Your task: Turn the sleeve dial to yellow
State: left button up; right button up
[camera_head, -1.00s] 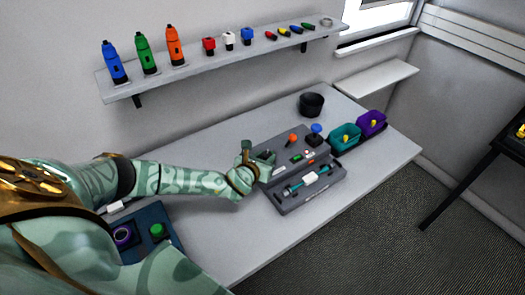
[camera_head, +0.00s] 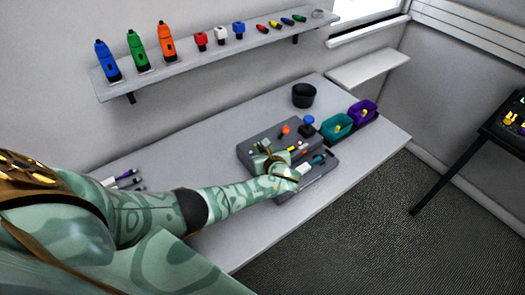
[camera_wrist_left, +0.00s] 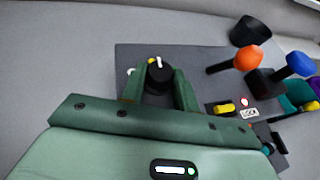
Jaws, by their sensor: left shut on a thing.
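The sleeve dial (camera_wrist_left: 159,76) is a round black knob with a white pointer, on the grey panel (camera_wrist_left: 195,58). In the left wrist view the pointer points up, with a small yellow mark beside its tip and a white mark to its left. My left gripper (camera_wrist_left: 160,88) has one finger on each side of the knob and is shut on it. In the head view my left gripper (camera_head: 262,150) is over the left part of the panel and hides the dial. My right gripper is not in view.
An orange knob (camera_wrist_left: 247,57) and a blue-topped knob (camera_wrist_left: 295,66) stand right of the dial. A yellow piece (camera_wrist_left: 225,107) lies nearby. A black cup (camera_head: 304,95), a teal bin (camera_head: 336,128) and a purple bin (camera_head: 363,111) stand behind and right.

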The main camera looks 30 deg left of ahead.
pick_arm(q)
jog(key=shift+r, duration=0.1)
dwell(0.5)
jog(key=o, duration=1)
jog(key=shift+c, duration=0.2)
jog(key=shift+s+d+r, duration=0.15)
jog(key=shift+s+d, duration=0.05)
jog(key=shift+d, duration=0.2)
jog(key=p+v, duration=0.3)
jog(key=v, duration=1.2)
jog(key=shift+d, duration=0.2)
